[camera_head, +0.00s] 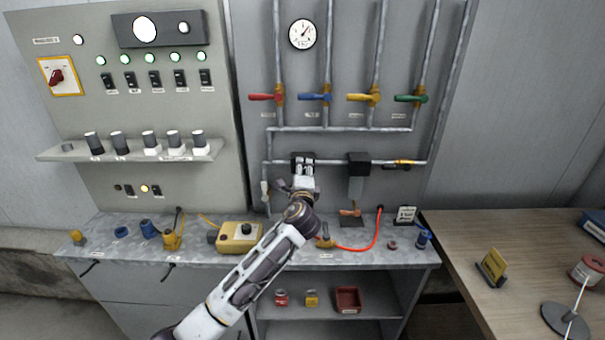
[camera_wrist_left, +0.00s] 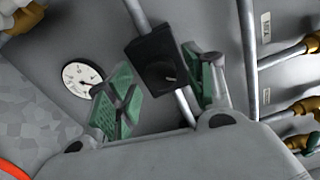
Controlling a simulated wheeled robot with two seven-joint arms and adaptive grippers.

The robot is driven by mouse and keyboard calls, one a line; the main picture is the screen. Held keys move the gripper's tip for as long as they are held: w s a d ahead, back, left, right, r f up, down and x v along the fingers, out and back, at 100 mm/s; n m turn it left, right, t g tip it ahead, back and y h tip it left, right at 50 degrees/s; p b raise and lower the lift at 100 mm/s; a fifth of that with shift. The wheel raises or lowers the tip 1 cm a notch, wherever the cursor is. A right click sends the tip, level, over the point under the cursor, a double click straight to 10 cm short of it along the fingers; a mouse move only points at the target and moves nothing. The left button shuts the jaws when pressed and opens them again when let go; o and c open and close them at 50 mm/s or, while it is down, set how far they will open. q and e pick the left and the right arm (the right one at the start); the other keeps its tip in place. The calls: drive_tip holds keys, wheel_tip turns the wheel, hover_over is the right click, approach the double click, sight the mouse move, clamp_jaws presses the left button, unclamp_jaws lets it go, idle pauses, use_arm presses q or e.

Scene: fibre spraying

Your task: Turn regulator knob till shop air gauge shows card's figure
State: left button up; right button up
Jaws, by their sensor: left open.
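My left gripper (camera_head: 303,169) reaches up to the horizontal pipe on the wall panel. In the left wrist view its green finger pads (camera_wrist_left: 162,88) stand apart, one on each side of a dark square regulator body (camera_wrist_left: 158,57). I see no grip on it, and I cannot make out the knob clearly. A round white gauge (camera_wrist_left: 82,78) sits beside the regulator; its figures are too small to read. In the head view another round gauge (camera_head: 303,34) hangs higher on the panel.
Red, blue, yellow and green valve handles (camera_head: 321,97) line the panel above. A second dark block (camera_head: 358,161) sits on the same pipe to the right. A red hose (camera_head: 366,244) and a yellow box (camera_head: 240,237) lie on the bench (camera_head: 345,262).

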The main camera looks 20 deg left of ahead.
use_arm(q)
drive_tip(key=v, duration=1.1)
drive_tip(key=shift+s, duration=0.35)
drive_tip(key=shift+d, duration=0.15)
drive_tip(key=s+a+f+n+g+h, duration=0.1)
drive_tip(key=s+a+f+n+g, duration=0.1)
drive_tip(key=s+f+n+g, duration=0.5)
drive_tip(key=s+a+f+n+g+h, duration=0.1)
drive_tip(key=s+a+f, duration=0.2)
drive_tip(key=s+f, duration=0.55)
drive_tip(key=s+f+n+g+h, duration=0.3)
drive_tip(key=s+f+n+g, duration=0.35)
drive_tip(key=s+f, duration=0.8)
drive_tip(key=f, duration=1.4)
drive_tip(key=s+f, duration=0.2)
drive_tip(key=f, duration=1.4)
drive_tip(key=s+a+f+g, duration=0.1)
drive_tip(key=s+a+f, duration=0.1)
drive_tip(key=s+f, duration=0.7)
drive_tip(key=s+a+f+g, duration=0.1)
drive_tip(key=s+a+f, duration=0.1)
drive_tip(key=s+f, duration=0.8)
drive_tip(key=s, duration=0.3)
drive_tip(key=shift+s+f, duration=0.25)
